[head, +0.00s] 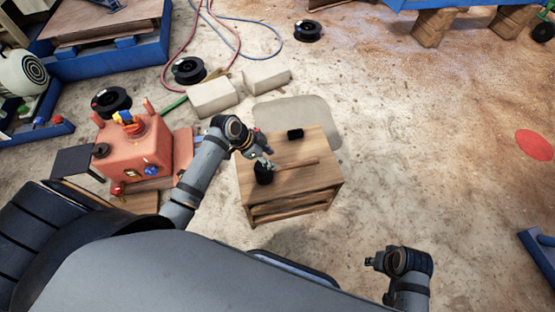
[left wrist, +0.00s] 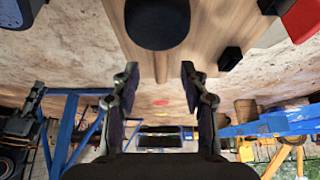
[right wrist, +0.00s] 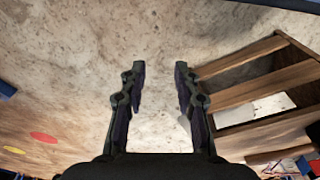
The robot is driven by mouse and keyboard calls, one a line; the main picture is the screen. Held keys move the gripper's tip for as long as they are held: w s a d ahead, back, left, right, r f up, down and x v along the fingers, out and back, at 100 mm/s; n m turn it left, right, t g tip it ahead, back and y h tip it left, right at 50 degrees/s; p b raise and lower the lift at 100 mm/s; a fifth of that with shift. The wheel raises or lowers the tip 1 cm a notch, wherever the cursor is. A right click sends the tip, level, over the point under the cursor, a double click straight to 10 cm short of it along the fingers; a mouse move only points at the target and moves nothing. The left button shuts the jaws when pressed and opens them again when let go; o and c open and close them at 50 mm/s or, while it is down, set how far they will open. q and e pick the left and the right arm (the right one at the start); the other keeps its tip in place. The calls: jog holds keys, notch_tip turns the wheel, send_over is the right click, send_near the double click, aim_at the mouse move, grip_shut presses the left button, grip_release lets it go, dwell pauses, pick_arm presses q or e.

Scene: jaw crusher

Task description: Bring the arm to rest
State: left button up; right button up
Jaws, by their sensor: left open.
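My left gripper (head: 264,160) is over the left part of a small wooden table (head: 325,181), close to the black head (head: 263,175) of a mallet. In the left wrist view its fingers (left wrist: 160,70) are apart with nothing gripped. The mallet head (left wrist: 157,22) and its wooden handle (left wrist: 161,62) show beyond the fingertips. The mallet lies on the table, its handle (head: 298,165) pointing right. My right gripper (head: 372,262) is off to the right of the table, over the floor. In the right wrist view its fingers (right wrist: 160,72) are apart and empty.
A small black block (head: 295,134) sits at the table's back edge. A red machine (head: 135,150) stands left of my left arm. Pale blocks (head: 213,97), cable spools (head: 188,70) and hoses lie behind. Floor right of the table is clear.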

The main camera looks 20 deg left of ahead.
pick_arm(q)
jog(key=shift+s+a+r, duration=0.15)
jog(key=shift+a+r, duration=0.05)
jog(key=shift+r, duration=0.3)
pick_arm(e)
jog(key=shift+d+f, duration=0.15)
jog(key=shift+f, duration=0.6)
